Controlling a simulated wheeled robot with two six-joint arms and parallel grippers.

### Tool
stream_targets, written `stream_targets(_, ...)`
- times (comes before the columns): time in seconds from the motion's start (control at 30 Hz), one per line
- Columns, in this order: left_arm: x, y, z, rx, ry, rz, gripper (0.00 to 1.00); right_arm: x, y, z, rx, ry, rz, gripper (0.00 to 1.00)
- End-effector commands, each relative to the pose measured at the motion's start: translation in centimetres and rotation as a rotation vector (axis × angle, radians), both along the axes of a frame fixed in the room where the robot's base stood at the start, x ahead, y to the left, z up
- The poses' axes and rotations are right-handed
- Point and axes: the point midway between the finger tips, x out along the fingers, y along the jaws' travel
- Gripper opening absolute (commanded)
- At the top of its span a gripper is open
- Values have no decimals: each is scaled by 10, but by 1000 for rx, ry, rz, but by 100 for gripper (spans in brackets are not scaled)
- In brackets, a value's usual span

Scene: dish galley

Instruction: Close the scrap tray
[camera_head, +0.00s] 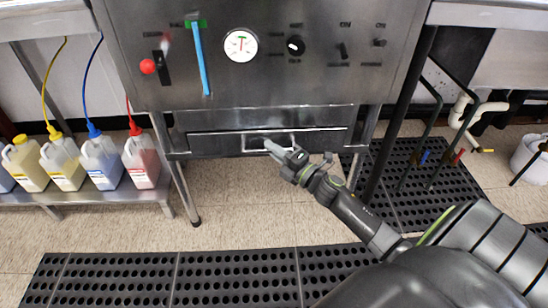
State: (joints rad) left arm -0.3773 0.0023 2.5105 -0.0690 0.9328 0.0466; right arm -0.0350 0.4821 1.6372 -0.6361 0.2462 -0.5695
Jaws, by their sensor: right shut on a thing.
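The scrap tray (218,143) is a wide, flat metal drawer low in the front of the steel dish machine, with a bar handle (256,150) at its middle. My right gripper (276,147) comes in from the lower right and is shut on the tray handle, covering part of it. The tray front sits below the machine's control panel; from this angle I cannot tell exactly how far it stands out. My left gripper is not in view.
The control panel above has a dial gauge (241,45), a red-knobbed lever (148,67) and a blue handle (202,60). Coloured jugs (101,162) stand on a low shelf at left. Black mats (180,278) cover the floor in front. A white bucket (527,155) is at right.

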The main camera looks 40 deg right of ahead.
Motion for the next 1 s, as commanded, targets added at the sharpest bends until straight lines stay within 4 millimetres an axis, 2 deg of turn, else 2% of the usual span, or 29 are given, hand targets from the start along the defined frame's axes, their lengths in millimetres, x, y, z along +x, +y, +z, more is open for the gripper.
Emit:
stream_targets(0.1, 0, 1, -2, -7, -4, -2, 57, 9, -6, -1, -1, 2, -1, 0)
stream_targets(0.37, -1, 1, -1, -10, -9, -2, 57, 10, -7, 0, 0, 2, -5, 0)
stream_targets(0.4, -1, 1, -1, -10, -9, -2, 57, 10, -8, 0, -1, 2, -6, 13)
stream_targets(0.57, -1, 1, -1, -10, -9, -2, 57, 10, -7, 0, -1, 2, -5, 33)
stream_targets(1.0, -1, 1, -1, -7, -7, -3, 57, 9, -7, -2, 0, 4, -5, 33)
